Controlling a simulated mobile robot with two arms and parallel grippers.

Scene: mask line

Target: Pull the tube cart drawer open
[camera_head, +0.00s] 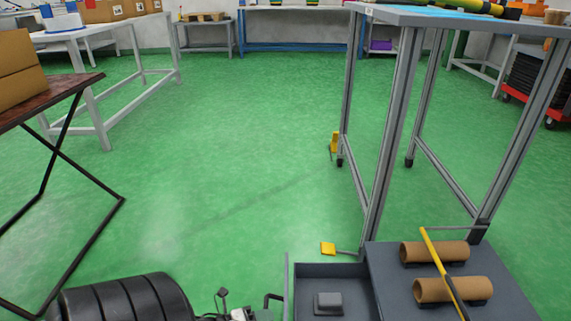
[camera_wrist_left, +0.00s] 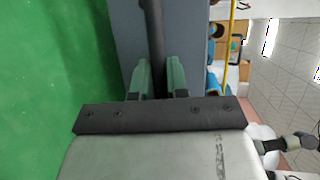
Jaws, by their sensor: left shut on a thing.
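The grey tube cart (camera_head: 385,280) stands at the lower right of the head view, with brown cardboard tubes (camera_head: 440,252) on its top. Its drawer (camera_head: 300,268) stands out from the cart's left side, open at the top, with a small grey block (camera_head: 328,303) inside. A black handle (camera_head: 273,298) is on the drawer's outer face. In the left wrist view, my left gripper (camera_wrist_left: 158,78) is shut on the dark handle bar (camera_wrist_left: 152,35), with one green finger on each side. In the head view the gripper is mostly cut off at the bottom edge. My right gripper is not in view.
A dark-legged table (camera_head: 50,95) with a box is at the left. Green floor (camera_head: 220,170) lies clear between them.

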